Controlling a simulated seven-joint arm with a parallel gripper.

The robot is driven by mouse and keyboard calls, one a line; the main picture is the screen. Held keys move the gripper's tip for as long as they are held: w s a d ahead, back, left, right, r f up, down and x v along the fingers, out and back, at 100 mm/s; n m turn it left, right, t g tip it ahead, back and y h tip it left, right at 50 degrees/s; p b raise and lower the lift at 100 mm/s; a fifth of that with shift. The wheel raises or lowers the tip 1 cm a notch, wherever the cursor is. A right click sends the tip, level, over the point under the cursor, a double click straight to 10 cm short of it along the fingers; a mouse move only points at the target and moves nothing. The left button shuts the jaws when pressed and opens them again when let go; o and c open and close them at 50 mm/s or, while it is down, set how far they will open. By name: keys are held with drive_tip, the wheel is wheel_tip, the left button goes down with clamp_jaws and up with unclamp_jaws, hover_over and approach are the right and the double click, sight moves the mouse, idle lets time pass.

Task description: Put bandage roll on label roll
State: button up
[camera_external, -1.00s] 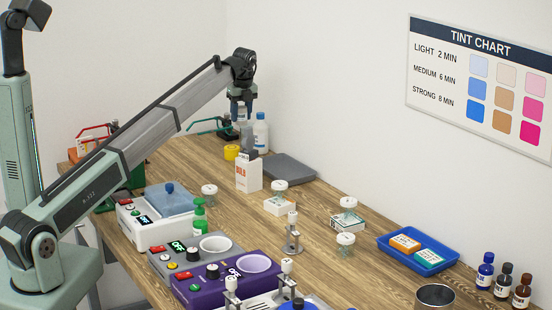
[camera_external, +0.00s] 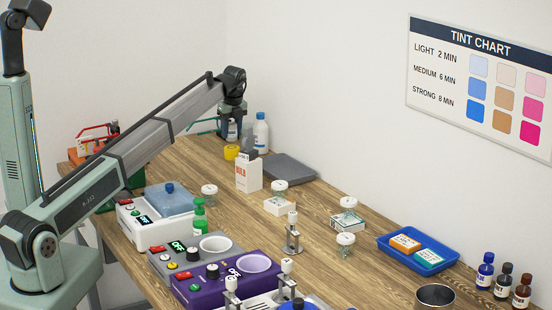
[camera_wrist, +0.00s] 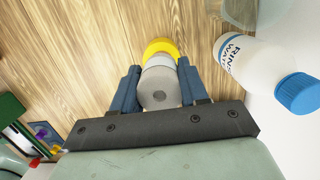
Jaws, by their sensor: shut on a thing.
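My gripper (camera_wrist: 158,88) is shut on a pale grey roll with a small hole in its end face, which I take as the bandage roll (camera_wrist: 160,88). It sits between the two blue fingers in the wrist view. A yellow roll, which I take as the label roll (camera_wrist: 160,46), shows just past it, partly hidden by it. In the external view the label roll (camera_external: 231,152) stands on the wooden table, and my gripper (camera_external: 231,132) is low above and close to it. I cannot tell whether the two rolls touch.
A rinse water bottle (camera_wrist: 262,68) stands close on the right in the wrist view. In the external view a white box (camera_external: 249,175) and a dark grey slab (camera_external: 288,168) are near the label roll. Bare wood (camera_wrist: 90,60) lies left of the fingers.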

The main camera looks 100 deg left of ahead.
sight(233, 125)
drive_tip(key=shift+f, duration=1.25)
drive_tip(key=shift+f, duration=0.1)
drive_tip(key=o, duration=1)
drive_tip(key=r, duration=0.4)
drive_tip(key=w+d+r, duration=0.1)
drive_tip(key=r, duration=0.7)
drive_tip(key=shift+w+d+r, duration=0.1)
drive_tip(key=shift+w+d, duration=0.05)
